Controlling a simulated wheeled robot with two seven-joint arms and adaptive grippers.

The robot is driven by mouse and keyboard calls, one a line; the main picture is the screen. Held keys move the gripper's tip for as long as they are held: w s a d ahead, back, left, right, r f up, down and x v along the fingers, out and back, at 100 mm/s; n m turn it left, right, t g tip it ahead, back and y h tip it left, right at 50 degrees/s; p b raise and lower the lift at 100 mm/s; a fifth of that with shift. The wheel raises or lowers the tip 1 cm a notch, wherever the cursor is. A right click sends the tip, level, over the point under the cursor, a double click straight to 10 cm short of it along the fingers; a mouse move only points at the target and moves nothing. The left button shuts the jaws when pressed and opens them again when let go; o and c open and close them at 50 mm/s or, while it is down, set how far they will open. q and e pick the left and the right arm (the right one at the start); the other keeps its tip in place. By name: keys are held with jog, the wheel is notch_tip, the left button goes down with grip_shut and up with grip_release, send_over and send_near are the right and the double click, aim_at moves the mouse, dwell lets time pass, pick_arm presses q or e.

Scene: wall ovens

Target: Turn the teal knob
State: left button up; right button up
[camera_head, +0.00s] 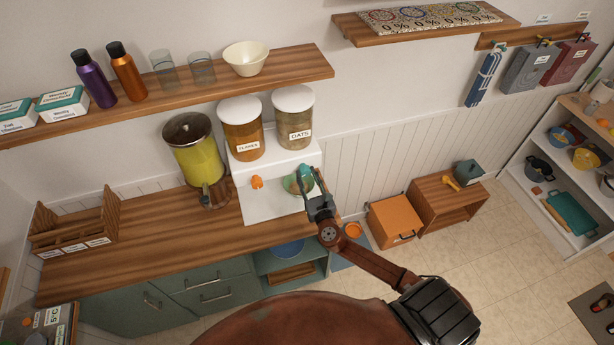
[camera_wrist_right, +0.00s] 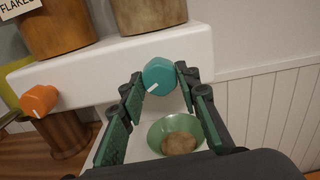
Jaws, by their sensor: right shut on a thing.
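The teal knob (camera_wrist_right: 159,76) is on the right part of the white dispenser's front. It has a white pointer mark, which points down and to the left in the right wrist view. It also shows in the head view (camera_head: 304,171), partly covered by my gripper. My right gripper (camera_head: 312,188) reaches it from the front, with its green-padded fingers on both sides of the knob, shut on it. The white dispenser (camera_head: 265,208) holds two jars, one labelled flakes (camera_head: 241,135) and one labelled oats (camera_head: 294,124). My left gripper is not in view.
An orange knob (camera_wrist_right: 40,100) is left of the teal one. A green bowl (camera_wrist_right: 160,130) with a brownish heap in it stands below the teal knob. A yellow-green pot (camera_head: 195,155) stands left of the dispenser. The wooden counter (camera_head: 150,235) is mostly clear farther left.

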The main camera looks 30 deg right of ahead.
jog(key=c, duration=0.3)
jog(key=shift+f+m+b, duration=0.1)
jog(key=shift+m+b, duration=1.05)
jog(key=shift+m, duration=0.05)
jog(key=m+b, duration=0.2)
jog(key=shift+m, duration=0.3)
jog(key=m+b, duration=0.1)
jog(key=m, duration=0.2)
jog(key=shift+b, duration=0.4)
jog(key=shift+m+b, duration=0.6)
jog(key=shift+m, duration=1.2)
